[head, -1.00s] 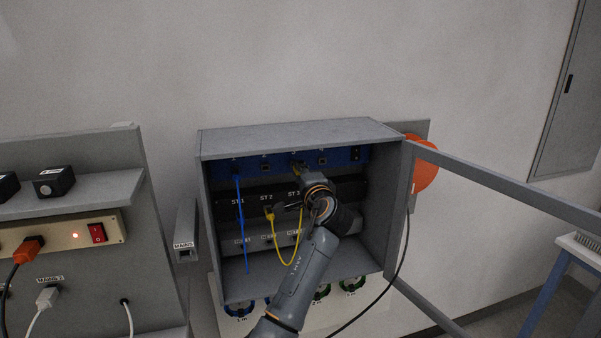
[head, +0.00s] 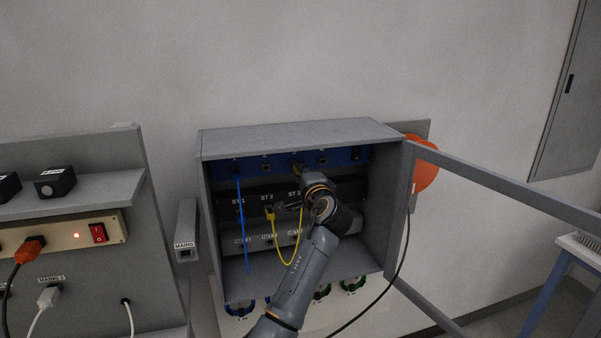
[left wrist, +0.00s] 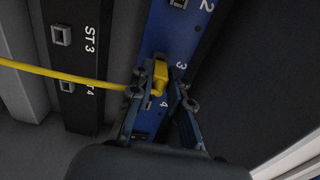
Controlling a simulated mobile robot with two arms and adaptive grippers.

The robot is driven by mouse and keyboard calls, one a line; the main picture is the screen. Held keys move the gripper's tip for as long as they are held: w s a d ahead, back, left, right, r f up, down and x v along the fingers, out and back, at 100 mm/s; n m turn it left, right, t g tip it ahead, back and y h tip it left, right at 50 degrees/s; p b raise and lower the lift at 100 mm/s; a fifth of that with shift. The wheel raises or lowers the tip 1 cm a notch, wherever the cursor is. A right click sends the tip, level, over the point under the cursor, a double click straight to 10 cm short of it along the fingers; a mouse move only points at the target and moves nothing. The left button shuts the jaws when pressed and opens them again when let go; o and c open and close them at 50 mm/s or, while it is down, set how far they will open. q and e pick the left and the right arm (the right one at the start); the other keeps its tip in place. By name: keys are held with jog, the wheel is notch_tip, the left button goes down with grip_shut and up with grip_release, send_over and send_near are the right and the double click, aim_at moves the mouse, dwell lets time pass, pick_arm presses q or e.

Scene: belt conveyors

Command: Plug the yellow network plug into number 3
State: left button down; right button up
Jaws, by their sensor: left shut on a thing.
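The yellow network plug (left wrist: 160,77) is between the fingertips of my left gripper (left wrist: 161,86), which is shut on it. The plug is at the blue numbered panel (head: 342,156), beside the printed 3 (left wrist: 181,66); its front end meets the panel there. Whether it is fully seated I cannot tell. In the head view my left gripper (head: 300,172) is inside the cabinet and partly hides the plug. A yellow cable (head: 288,264) hangs in a loop to another yellow plug (head: 269,213) under ST 2. My right gripper is not in view.
The grey cabinet (head: 300,137) has its door frame (head: 500,189) swung open to the right. A blue cable (head: 242,215) hangs at the left inside. A black strip with ST labels (left wrist: 68,50) runs beside the blue panel. A grey console (head: 85,205) stands at the left.

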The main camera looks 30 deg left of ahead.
pick_arm(q)
jog(key=shift+w+a, duration=0.4)
jog(key=shift+a, duration=0.05)
dwell(0.4)
jog(key=c, duration=1.2)
grip_release()
jog(key=shift+s+d, duration=0.1)
jog(key=v, duration=1.1)
jog(key=shift+s+d, duration=0.25)
jog(key=shift+s, duration=0.05)
